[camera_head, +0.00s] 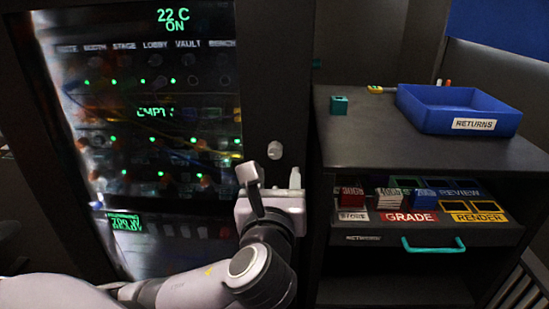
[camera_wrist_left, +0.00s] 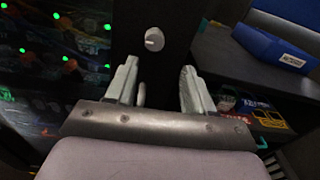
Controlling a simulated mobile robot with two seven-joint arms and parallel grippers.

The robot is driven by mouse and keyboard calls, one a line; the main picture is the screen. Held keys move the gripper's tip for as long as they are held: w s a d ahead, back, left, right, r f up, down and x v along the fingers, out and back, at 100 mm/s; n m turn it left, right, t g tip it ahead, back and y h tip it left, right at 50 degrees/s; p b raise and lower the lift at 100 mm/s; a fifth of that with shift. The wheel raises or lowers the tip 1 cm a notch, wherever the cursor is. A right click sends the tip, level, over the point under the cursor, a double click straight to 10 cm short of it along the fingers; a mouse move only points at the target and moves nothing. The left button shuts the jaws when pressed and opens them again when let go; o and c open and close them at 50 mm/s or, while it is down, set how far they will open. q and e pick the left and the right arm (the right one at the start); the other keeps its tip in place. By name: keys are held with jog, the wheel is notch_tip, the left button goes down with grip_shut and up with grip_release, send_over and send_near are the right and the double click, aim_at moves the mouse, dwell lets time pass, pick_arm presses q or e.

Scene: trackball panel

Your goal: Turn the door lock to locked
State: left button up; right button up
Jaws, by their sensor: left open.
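The door lock, a small round grey knob (camera_head: 275,150), sits on the dark frame to the right of the glass door (camera_head: 150,200). It also shows in the left wrist view, at the upper middle (camera_wrist_left: 154,39), with a ridge across its face. My left gripper (camera_head: 272,180) is open and empty, just below the knob in the head view. In the left wrist view the open fingers (camera_wrist_left: 158,72) point toward the frame, with the knob beyond and above the gap, apart from both. A small grey rounded piece (camera_wrist_left: 141,93) shows beside the left finger. My right gripper is out of view.
At right stands a dark cabinet (camera_head: 400,155) with a blue returns tray (camera_head: 460,108) and a small teal block (camera_head: 339,105) on top. Its open shelf holds several labelled bins, above a teal drawer handle (camera_head: 433,247). The cabinet edge is close to my left gripper's right side.

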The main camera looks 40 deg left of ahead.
aim_at(274, 152)
pick_arm(q)
jog(key=shift+m+y, duration=0.3)
jog(key=x, duration=0.2)
jog(key=r+x, duration=0.1)
jog(key=x, duration=0.4)
jog(key=shift+s+a+r, duration=0.15)
jog(key=shift+s+a, duration=0.1)
jog(key=shift+a, duration=0.1)
jog(key=shift+c, duration=0.3)
grip_shut()
